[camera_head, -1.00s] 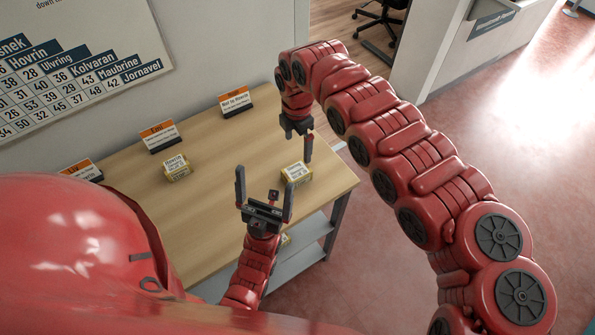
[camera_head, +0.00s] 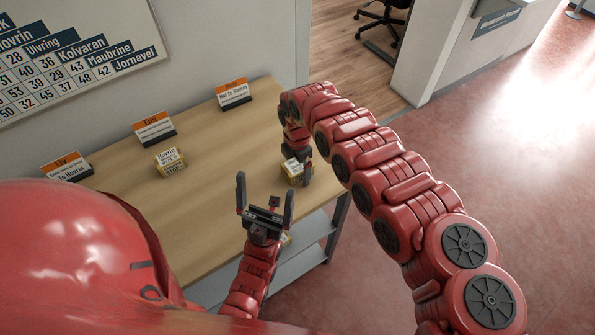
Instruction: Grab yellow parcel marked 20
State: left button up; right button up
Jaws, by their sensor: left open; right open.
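Two small yellow parcels with white labels are on the wooden table. One parcel (camera_head: 293,171) is near the table's right end, and my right gripper (camera_head: 297,172) is lowered over it from above. The gripper is open with a dark finger showing at the parcel's right side; whether it touches cannot be told. The other parcel (camera_head: 170,161) stands in front of the middle sign. Its label reads Hovrin; the numbers on both are too small to read surely. My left gripper (camera_head: 265,205) is open and empty, fingers pointing up, in front of the table's near edge.
Orange-topped signs (camera_head: 66,167), (camera_head: 154,128) and (camera_head: 234,93) stand along the table's (camera_head: 220,150) back edge. A wall chart (camera_head: 80,60) lists names and numbers.

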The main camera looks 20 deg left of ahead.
jog(key=shift+r, duration=0.1)
jog(key=c, duration=1.4)
jog(key=shift+c, duration=0.4)
jog(key=shift+r, duration=0.1)
